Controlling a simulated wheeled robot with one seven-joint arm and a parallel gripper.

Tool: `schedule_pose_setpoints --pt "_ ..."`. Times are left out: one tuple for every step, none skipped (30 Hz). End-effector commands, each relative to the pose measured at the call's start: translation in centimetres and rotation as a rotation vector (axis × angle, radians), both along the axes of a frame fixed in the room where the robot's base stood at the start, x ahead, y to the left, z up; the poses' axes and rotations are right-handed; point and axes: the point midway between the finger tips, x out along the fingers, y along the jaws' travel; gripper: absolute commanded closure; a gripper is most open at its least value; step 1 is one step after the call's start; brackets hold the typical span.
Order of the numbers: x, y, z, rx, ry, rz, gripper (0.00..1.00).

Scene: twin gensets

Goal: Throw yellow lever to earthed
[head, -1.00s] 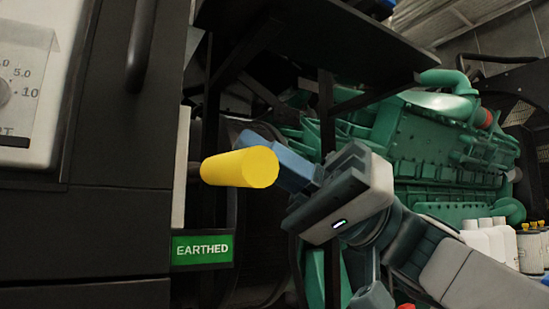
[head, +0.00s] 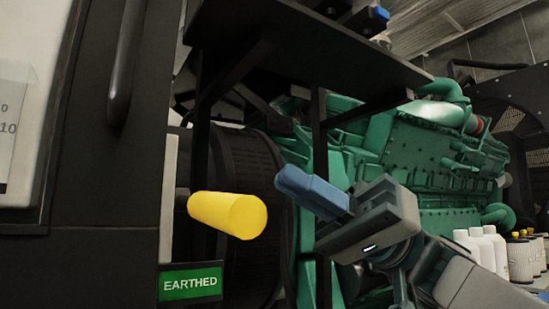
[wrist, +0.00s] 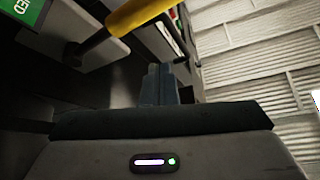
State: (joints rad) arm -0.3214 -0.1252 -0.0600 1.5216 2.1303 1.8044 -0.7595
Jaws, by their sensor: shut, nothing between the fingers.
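The yellow lever (head: 228,214) is a thick yellow cylinder sticking out from a pale plate on the dark cabinet at the left. It points right and slightly down, just above the green EARTHED label (head: 190,282). My gripper (head: 284,178) is right of the lever's end, with its blue fingers shut and empty, and a gap shows between them in the head view. In the wrist view the lever (wrist: 138,14) with its dark shaft crosses the top, beyond the shut fingertips (wrist: 160,70). Part of the label (wrist: 22,8) shows at the top left corner there.
A dark cabinet with a black handle (head: 124,60) fills the left. A black shelf (head: 320,45) on brackets overhangs the lever area. A green engine (head: 430,165) stands behind my arm. White bottles (head: 480,245) and yellow-capped containers (head: 525,258) stand at the right.

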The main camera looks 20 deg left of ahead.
Motion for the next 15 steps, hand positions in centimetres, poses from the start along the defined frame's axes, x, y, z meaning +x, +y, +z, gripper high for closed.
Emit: schedule_pose_setpoints --pt "0.8 -0.5 -0.4 -0.001 0.003 -0.003 1.0" --pt "1.2 -0.8 -0.6 0.0 0.002 -0.002 1.0" --pt "1.6 -1.2 -0.9 0.0 0.001 -0.003 1.0" --pt "1.9 -1.4 -1.2 0.001 0.001 -0.002 1.0" --pt "2.1 -1.6 -1.4 0.001 0.001 -0.002 1.0" --pt "2.4 -1.8 -1.6 0.001 0.001 0.0 1.0" --pt "2.6 -1.9 -1.7 0.001 0.001 0.0 1.0" --pt "2.7 -2.0 -1.8 0.001 0.0 -0.001 1.0" --pt "2.8 -2.2 -2.0 0.002 -0.001 -0.001 1.0" --pt "2.9 -2.2 -2.0 0.002 -0.001 -0.001 1.0" --pt "3.0 -2.3 -2.1 0.003 -0.002 -0.001 1.0" --pt "3.0 -2.4 -2.1 0.002 -0.002 -0.001 1.0" --pt "3.0 -2.4 -2.1 0.002 -0.002 -0.001 1.0" --pt "3.0 -2.4 -2.2 0.002 -0.002 -0.001 1.0" --pt "3.0 -2.4 -2.2 0.002 -0.002 -0.001 1.0"
